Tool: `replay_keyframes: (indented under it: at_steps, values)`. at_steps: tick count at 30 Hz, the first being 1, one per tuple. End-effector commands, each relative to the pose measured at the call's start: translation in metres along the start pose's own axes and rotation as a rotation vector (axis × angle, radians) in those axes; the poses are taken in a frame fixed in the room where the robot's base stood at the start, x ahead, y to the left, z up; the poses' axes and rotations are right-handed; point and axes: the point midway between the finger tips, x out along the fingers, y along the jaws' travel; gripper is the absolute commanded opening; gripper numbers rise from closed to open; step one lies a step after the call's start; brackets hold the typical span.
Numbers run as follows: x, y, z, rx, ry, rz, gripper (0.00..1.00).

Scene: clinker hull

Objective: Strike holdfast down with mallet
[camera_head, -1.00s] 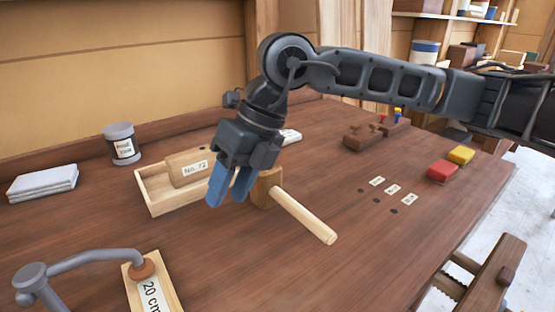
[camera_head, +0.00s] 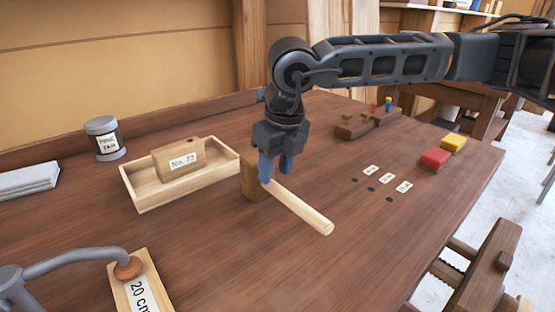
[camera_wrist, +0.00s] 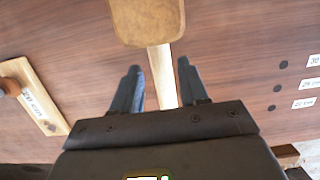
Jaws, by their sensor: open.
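The mallet lies on the bench, its wooden head (camera_head: 254,176) at the left and its pale handle (camera_head: 302,210) pointing toward the front right. My gripper (camera_head: 275,172) is open, just over the handle close to the head. In the wrist view the mallet head (camera_wrist: 147,20) is at the top, and the handle (camera_wrist: 162,75) runs down between the two open blue-tipped fingers (camera_wrist: 160,85). The grey metal holdfast (camera_head: 62,264) is at the lower left, its pad resting on a board marked 20 cm (camera_head: 145,290). The holdfast's shank end is cut off by the frame edge.
A wooden tray (camera_head: 140,197) with a block marked No. 72 (camera_head: 180,160) stands left of the mallet. Labelled holes (camera_head: 371,189), red (camera_head: 435,158) and yellow (camera_head: 454,143) blocks lie right.

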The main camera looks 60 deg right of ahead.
Motion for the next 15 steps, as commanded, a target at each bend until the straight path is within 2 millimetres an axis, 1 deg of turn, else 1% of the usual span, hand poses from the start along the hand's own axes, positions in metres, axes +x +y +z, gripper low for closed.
replay_keyframes:
  at_steps: [1, 6, 15]
  values:
    - [0.008, 0.000, 0.000, 0.000, 0.001, 0.000, 0.44]
    - [0.028, 0.000, -0.001, -0.001, -0.001, -0.001, 0.44]
    - [0.046, 0.000, -0.001, -0.001, 0.000, 0.000, 0.44]
